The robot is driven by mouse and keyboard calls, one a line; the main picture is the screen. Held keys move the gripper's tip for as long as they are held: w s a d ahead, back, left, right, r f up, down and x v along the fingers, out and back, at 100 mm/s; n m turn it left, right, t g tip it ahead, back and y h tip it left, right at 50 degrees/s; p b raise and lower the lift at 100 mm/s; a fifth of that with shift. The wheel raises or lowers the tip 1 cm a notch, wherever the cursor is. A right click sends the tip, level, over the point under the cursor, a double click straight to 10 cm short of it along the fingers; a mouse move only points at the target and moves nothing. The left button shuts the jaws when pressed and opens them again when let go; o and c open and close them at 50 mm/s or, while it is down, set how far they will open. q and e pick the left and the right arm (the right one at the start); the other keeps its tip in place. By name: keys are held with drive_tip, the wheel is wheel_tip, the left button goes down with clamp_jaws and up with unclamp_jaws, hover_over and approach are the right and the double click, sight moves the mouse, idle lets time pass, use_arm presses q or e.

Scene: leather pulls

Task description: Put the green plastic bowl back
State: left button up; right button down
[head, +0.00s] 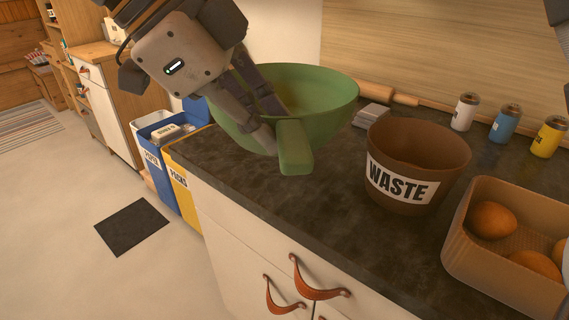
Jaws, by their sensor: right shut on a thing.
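The green plastic bowl (325,100) is in the upper middle of the head view, with a thick green block-like part (294,148) on its near side. My left gripper is not in view.
A brown WASTE bin (420,150) stands on the dark counter (330,205) right of the bowl. A basket (490,265) with orange fruit is at right. Several jars (507,122) and a rolling pin (375,92) line the back. Blue (155,165) and yellow (186,190) bins stand on the floor.

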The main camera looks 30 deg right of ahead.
drive_tip(key=shift+s+f, duration=0.1)
drive_tip(key=w+d+f, duration=0.1)
drive_tip(key=w+d, duration=0.1)
drive_tip(key=w+d+f, duration=0.3)
drive_tip(key=w+d, duration=0.1)
drive_tip(key=d, duration=0.1)
drive_tip(key=shift+w+d+f, duration=0.1)
drive_tip(key=shift+w+f, duration=0.15)
drive_tip(key=shift+f, duration=0.15)
drive_tip(key=w+d+f, duration=0.2)
drive_tip(key=f, duration=0.1)
drive_tip(key=d+f, duration=0.1)
drive_tip(key=f, duration=0.1)
drive_tip(key=shift+w+d+f, duration=0.15)
drive_tip(key=shift+w, duration=0.25)
wheel_tip(320, 180, down, 3)
drive_tip(key=shift+r, duration=0.2)
drive_tip(key=shift+f, duration=0.15)
drive_tip(key=c, duration=1.9)
unclamp_jaws()
drive_tip(key=shift+f, duration=0.1)
drive_tip(key=shift+c, duration=0.2)
drive_tip(key=o, duration=0.4)
